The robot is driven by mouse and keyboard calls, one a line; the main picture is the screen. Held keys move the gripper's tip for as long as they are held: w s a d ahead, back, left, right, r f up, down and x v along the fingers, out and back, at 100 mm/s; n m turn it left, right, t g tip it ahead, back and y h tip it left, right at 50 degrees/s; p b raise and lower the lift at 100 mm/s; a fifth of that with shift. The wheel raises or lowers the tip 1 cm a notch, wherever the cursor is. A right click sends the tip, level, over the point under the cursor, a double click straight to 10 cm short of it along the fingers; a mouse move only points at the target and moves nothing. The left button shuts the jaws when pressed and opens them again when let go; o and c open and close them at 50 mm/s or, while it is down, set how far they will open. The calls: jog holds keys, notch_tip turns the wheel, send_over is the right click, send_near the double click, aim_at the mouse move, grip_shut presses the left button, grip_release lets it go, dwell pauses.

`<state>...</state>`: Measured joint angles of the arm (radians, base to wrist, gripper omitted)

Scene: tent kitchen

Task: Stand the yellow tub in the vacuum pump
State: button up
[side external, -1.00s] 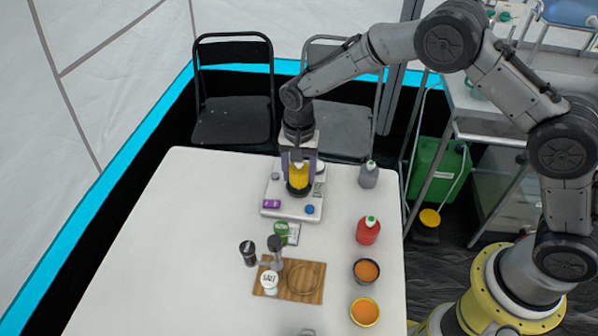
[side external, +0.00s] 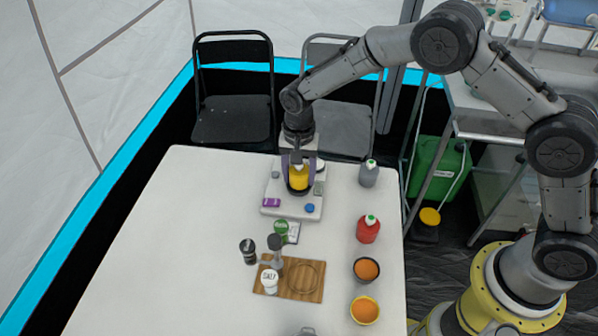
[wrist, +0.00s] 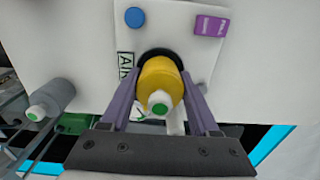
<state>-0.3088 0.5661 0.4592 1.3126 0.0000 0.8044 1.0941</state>
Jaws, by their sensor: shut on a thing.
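The yellow tub (side external: 298,178), with a white and green cap, is between the fingers of my gripper (side external: 298,166). In the wrist view the tub (wrist: 160,88) sits between the two purple fingers of my gripper (wrist: 158,98), which are shut on it. The vacuum pump (side external: 288,206) is a white flat unit with a purple label, a blue knob and a dark round recess. In the wrist view the pump (wrist: 176,20) lies under the tub, and the dark recess rings the tub's base. Whether the base rests on the bottom is hidden.
A grey bottle (side external: 368,174) and a red bottle (side external: 368,229) stand right of the pump. A wooden board (side external: 305,279), a salt shaker (side external: 270,281), dark shakers and two orange-filled bowls (side external: 366,269) are nearer. The table's left side (side external: 180,240) is clear.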

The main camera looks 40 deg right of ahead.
jog(key=shift+f, duration=0.2)
jog(key=o, duration=0.7)
jog(key=shift+r, duration=5.5)
